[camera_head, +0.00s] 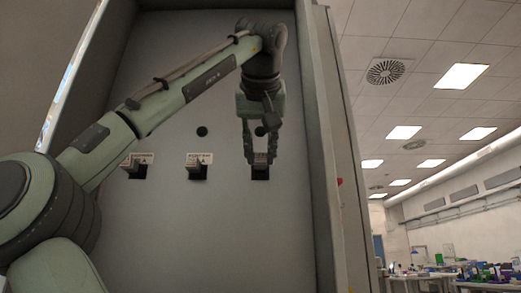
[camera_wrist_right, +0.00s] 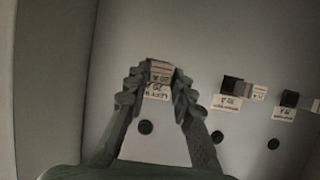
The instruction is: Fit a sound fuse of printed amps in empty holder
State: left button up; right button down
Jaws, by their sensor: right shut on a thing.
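My right gripper (camera_head: 261,158) is shut on a fuse (camera_head: 260,160) at the rightmost holder (camera_head: 261,174) of the cabinet panel. In the right wrist view, the gripper's fingertips (camera_wrist_right: 160,78) close on both sides of this pale fuse with a reddish stripe (camera_wrist_right: 161,69). The fuse is at the holder's dark opening; how deep it sits is hidden. A label (camera_wrist_right: 156,92) shows beside it, too blurred to read surely. The middle holder (camera_head: 198,176) and the left holder (camera_head: 138,174) each have a pale block at their opening. My left gripper is not in view.
The grey panel (camera_head: 225,70) is framed by side walls, with the right wall (camera_head: 318,130) close to the right gripper. Dark round spots (camera_head: 202,131) lie above the holders. Benches with equipment (camera_head: 480,272) stand far off at right.

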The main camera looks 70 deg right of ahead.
jog(key=shift+w+d+p, duration=0.25)
jog(key=shift+d+p, duration=0.05)
jog(key=shift+d, duration=0.3)
jog(key=shift+w+d+p, duration=0.25)
jog(key=shift+d, duration=0.35)
dwell(1.6)
jog(key=c, duration=1.2)
grip_release()
jog(key=shift+a, duration=0.1)
jog(key=v, duration=1.2)
